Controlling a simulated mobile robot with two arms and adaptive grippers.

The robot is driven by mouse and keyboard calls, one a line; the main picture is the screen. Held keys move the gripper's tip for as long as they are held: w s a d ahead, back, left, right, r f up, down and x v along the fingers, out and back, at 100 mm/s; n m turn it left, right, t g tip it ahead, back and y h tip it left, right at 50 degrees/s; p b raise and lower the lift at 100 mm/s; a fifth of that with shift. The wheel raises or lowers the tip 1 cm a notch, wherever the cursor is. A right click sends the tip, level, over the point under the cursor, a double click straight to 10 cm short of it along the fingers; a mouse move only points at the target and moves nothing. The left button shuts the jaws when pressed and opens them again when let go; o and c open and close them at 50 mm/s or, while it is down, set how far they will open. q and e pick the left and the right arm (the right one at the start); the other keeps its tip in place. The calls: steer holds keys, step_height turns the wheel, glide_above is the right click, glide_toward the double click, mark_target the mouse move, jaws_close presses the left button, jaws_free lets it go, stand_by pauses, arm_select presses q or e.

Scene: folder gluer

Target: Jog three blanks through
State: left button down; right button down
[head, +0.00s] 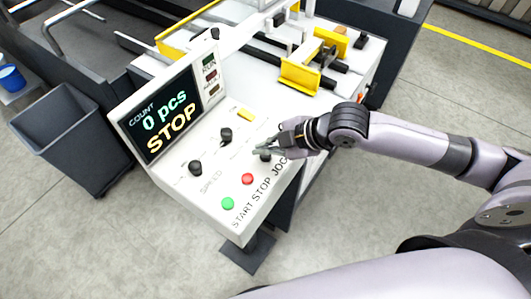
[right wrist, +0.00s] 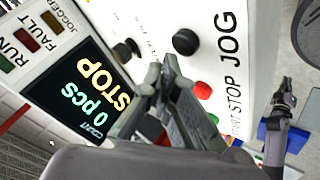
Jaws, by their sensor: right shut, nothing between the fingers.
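The control panel (head: 205,205) has a display (head: 168,115) reading COUNT 0 pcs and STOP. Along its near edge are a green START button (head: 228,204), a red STOP button (head: 247,179) and a black JOG button (head: 266,155). My right gripper (head: 262,150) is shut and empty over the panel by the JOG button, partly covering it. In the right wrist view the black JOG button (right wrist: 186,42) stands clear beside the shut fingertips; contact is not visible. What looks like my left gripper (right wrist: 283,108) is small at the right there, its jaws unclear. No blank is identifiable.
Two black knobs (head: 195,168) (head: 225,136) and a yellow piece (head: 246,115) are on the panel. The machine bed with yellow guides (head: 300,78) lies behind. A grey bin (head: 75,135) stands at the left. Open floor lies in front.

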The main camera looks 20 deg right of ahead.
mark_target(265, 158)
steer(key=shift+f, duration=0.15)
stand_by(0.5)
steer(key=shift+f, duration=0.25)
steer(key=shift+f, duration=0.5)
stand_by(0.6)
steer(key=shift+r, duration=0.1)
steer(key=shift+r+p, duration=0.85)
steer(key=shift+p, duration=0.15)
step_height(265, 158, up, 5)
steer(key=p, duration=0.5)
